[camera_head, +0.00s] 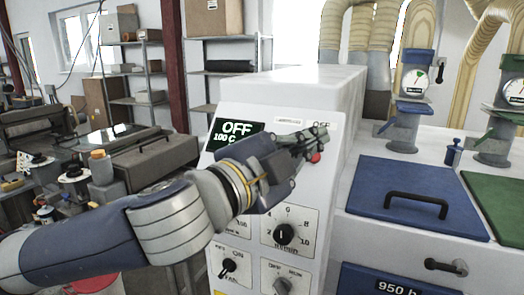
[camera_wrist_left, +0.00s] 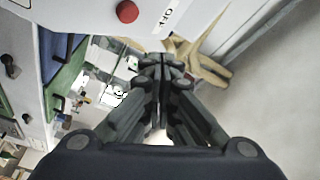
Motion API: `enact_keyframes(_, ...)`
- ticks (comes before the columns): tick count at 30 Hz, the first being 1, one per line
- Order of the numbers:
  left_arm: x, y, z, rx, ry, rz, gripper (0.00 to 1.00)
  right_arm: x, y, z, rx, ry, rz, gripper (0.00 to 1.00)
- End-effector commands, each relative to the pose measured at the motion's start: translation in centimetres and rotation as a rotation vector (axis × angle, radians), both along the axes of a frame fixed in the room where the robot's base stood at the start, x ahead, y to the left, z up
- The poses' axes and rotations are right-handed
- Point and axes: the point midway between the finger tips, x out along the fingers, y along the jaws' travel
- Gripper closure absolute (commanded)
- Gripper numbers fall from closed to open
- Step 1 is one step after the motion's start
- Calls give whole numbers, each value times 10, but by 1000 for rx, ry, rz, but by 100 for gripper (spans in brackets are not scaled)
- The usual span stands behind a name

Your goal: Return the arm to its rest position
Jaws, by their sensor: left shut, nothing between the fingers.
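My left arm comes in from the left in the head view, and my left gripper (camera_head: 308,139) is in front of the white control panel (camera_head: 333,143). The gripper is shut with nothing in it; its closed fingers also show in the left wrist view (camera_wrist_left: 165,65). A red button (camera_head: 316,158) sits just below the fingertips in the head view. In the left wrist view the red button (camera_wrist_left: 128,11) is at the top, apart from the fingers. The panel's display (camera_head: 237,129) reads OFF and 100 C. My right gripper is in neither view.
A knob (camera_head: 284,234) and a switch (camera_head: 229,265) are on the panel below the gripper. A blue lid (camera_head: 418,197) with a black handle is at the right. Benches with equipment (camera_head: 155,160) stand at the left. Shelves (camera_head: 135,75) are behind.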

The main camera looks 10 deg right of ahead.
Motion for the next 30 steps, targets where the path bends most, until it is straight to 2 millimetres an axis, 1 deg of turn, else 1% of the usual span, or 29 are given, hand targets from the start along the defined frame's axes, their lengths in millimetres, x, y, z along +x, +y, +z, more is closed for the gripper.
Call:
enact_keyframes(5, 6, 7, -29, -50, 101, 16, 100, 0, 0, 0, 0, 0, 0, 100)
enact_keyframes(8, 12, 17, -55, -101, 196, 42, 100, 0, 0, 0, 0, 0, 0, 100)
enact_keyframes(14, 24, 47, -113, -203, 399, 128, 100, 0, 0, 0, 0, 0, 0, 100)
enact_keyframes(19, 31, 80, -172, -278, 579, 232, 100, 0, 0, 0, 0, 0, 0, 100)
enact_keyframes(23, 31, 110, -224, -324, 720, 330, 100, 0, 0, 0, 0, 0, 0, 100)
enact_keyframes(24, 29, 120, -241, -336, 764, 363, 100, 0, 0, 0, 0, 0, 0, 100)
enact_keyframes(26, 24, 135, -267, -352, 831, 414, 100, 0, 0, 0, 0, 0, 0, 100)
enact_keyframes(27, 21, 146, -285, -360, 876, 453, 100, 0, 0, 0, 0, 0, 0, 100)
enact_keyframes(29, 13, 163, -313, -370, 942, 508, 100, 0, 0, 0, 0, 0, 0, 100)
enact_keyframes(30, 6, 174, -331, -376, 986, 548, 100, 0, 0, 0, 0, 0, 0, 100)
